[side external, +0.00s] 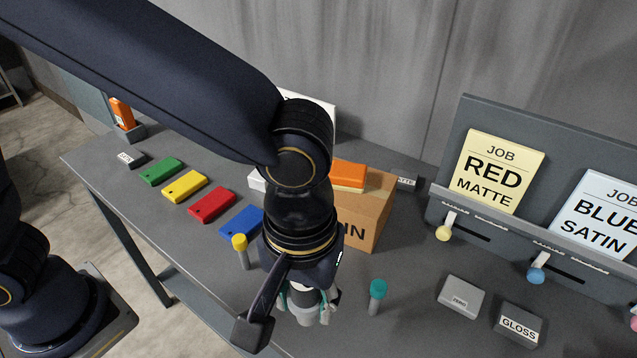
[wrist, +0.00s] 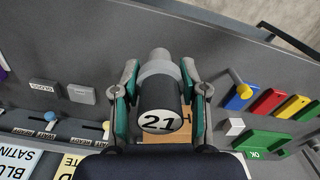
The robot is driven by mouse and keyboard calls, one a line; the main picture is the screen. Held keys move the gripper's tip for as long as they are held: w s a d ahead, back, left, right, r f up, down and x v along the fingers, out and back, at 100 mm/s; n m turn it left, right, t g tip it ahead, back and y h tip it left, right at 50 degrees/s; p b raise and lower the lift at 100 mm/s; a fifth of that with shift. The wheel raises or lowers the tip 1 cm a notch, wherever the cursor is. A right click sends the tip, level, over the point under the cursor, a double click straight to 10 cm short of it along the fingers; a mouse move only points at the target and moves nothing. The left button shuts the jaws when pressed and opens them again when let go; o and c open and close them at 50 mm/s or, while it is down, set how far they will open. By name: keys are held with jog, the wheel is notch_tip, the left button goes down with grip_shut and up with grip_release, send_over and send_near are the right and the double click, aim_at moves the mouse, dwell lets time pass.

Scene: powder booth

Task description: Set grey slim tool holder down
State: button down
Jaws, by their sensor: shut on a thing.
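The grey slim tool holder (wrist: 157,68) is between the fingers of my gripper (wrist: 160,85) in the wrist view. Its grey stepped end points away from the wrist, and its dark body ends in a white face marked 21. In the side view my gripper (side external: 308,303) is low over the front of the grey bench (side external: 400,335), shut on the holder, whose grey end (side external: 304,316) shows below the fingers. My arm hides most of it there. I cannot tell whether the holder touches the bench.
A teal-capped peg (side external: 377,294) stands right of my gripper, and a yellow-capped peg (side external: 241,250) stands left. Behind is a cardboard box (side external: 365,215) with an orange block (side external: 349,175) on top. Coloured blocks (side external: 211,205) line the left; grey ZERO (side external: 461,297) and GLOSS (side external: 518,322) blocks lie right.

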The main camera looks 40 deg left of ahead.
jog(key=w+a+f, duration=0.3)
jog(key=w+a, duration=0.2)
jog(key=a, duration=0.4)
jog(key=w+a+f, duration=0.3)
jog(key=w+a, duration=0.2)
jog(key=a, duration=0.5)
jog(key=w+a+f, duration=0.2)
jog(key=w+a, duration=0.3)
jog(key=a, duration=0.5)
jog(key=shift+w+a+f, duration=0.1)
jog(key=shift+f, duration=0.3)
jog(key=shift+w+m, duration=0.1)
jog(key=shift+m, duration=0.4)
jog(key=shift+w+m, duration=0.3)
jog(key=shift+m, duration=0.8)
